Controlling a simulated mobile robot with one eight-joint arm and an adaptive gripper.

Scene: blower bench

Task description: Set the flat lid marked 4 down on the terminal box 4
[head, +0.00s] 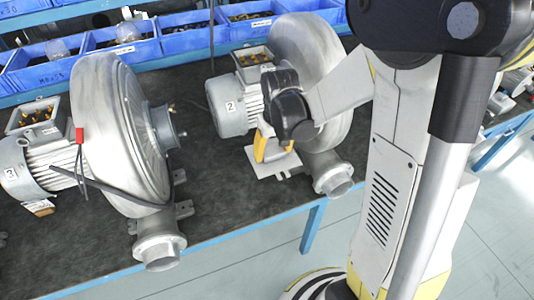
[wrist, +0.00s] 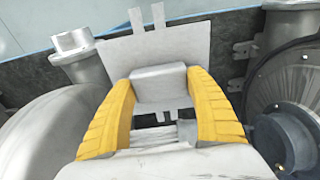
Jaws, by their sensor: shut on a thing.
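My gripper (head: 271,150) is shut on a flat pale lid (head: 272,164), in front of the right-hand blower in the head view. In the wrist view the yellow fingers of my gripper (wrist: 165,112) close on both sides of the lid's grey block handle. The lid's square plate (wrist: 180,45), with narrow tabs, extends beyond the fingers. I cannot read a 4 on it. I cannot make out a terminal box marked 4. Open terminal boxes with several yellow terminals show on the motor marked 2 (head: 254,56) and the motor marked 3 (head: 34,116).
The left blower (head: 110,135) and right blower (head: 310,60) stand on the dark bench (head: 230,212). Their outlets (head: 160,250) point to the front edge. Blue bins (head: 130,52) line the back. Dark bench surface is clear between the blowers. Red-tipped leads (head: 80,140) hang by motor 3.

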